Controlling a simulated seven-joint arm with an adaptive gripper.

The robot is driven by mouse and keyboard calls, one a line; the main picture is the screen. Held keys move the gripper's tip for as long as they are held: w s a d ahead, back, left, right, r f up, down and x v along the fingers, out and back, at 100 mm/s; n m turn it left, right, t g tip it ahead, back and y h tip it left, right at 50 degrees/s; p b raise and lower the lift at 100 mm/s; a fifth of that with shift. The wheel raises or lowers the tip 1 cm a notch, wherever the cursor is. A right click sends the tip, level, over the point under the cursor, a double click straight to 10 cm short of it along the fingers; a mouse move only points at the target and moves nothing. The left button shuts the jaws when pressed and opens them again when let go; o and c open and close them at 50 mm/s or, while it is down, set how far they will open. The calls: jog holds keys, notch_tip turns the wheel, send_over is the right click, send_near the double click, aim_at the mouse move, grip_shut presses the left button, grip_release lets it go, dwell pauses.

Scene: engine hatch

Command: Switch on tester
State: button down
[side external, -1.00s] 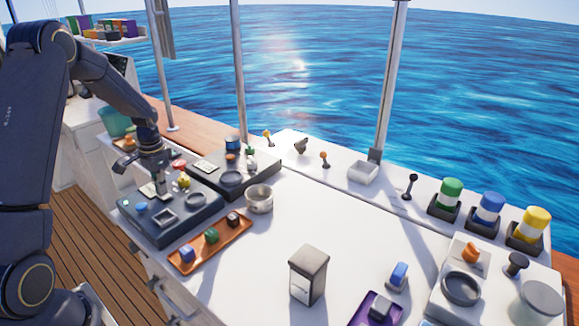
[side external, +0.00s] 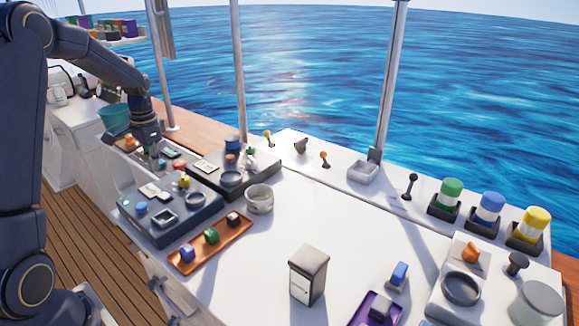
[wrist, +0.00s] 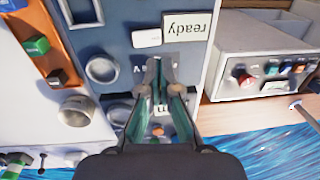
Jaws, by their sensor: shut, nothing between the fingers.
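My gripper (side external: 158,164) is shut and empty, above the back left part of a dark control panel (side external: 185,222). In the wrist view my gripper (wrist: 161,68) points at the same panel (wrist: 130,15). A card reading "ready" (wrist: 191,27) appears upside down there, with a small white switch-like piece (wrist: 146,38) beside it. The fingers look apart from both. A square ring (wrist: 84,10) and a round ring (wrist: 102,70) are on the panel. The fingers partly hide other lettering. No label naming the tester is readable.
An orange tray (side external: 186,267) with small blocks lies in front of the panel. A grey bowl (side external: 260,198) stands to its right. A second dark panel (side external: 262,163) is behind. A white box with coloured knobs (wrist: 235,70) shows right in the wrist view. The white tabletop's middle is mostly clear.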

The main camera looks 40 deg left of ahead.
notch_tip(320, 180, up, 6)
jog(key=a, duration=0.1)
jog(key=shift+r, duration=0.15)
jog(key=s+d+r+m+t, duration=0.1)
jog(key=d+r+m+t, duration=0.1)
jog(key=d+r, duration=0.65)
jog(key=s+d+r+m+t, duration=0.15)
jog(key=d+r, duration=0.35)
jog(key=d, duration=0.6)
jog(key=s+d+f+n+t, duration=0.1)
jog(key=s+d+f, duration=0.2)
jog(key=s, duration=0.3)
jog(key=s+d+f+n+t+h, duration=0.1)
jog(key=s+d+f+n, duration=0.1)
jog(key=s+d+f, duration=0.2)
jog(key=shift+s+d, duration=1.05)
jog(key=shift+n, duration=0.25)
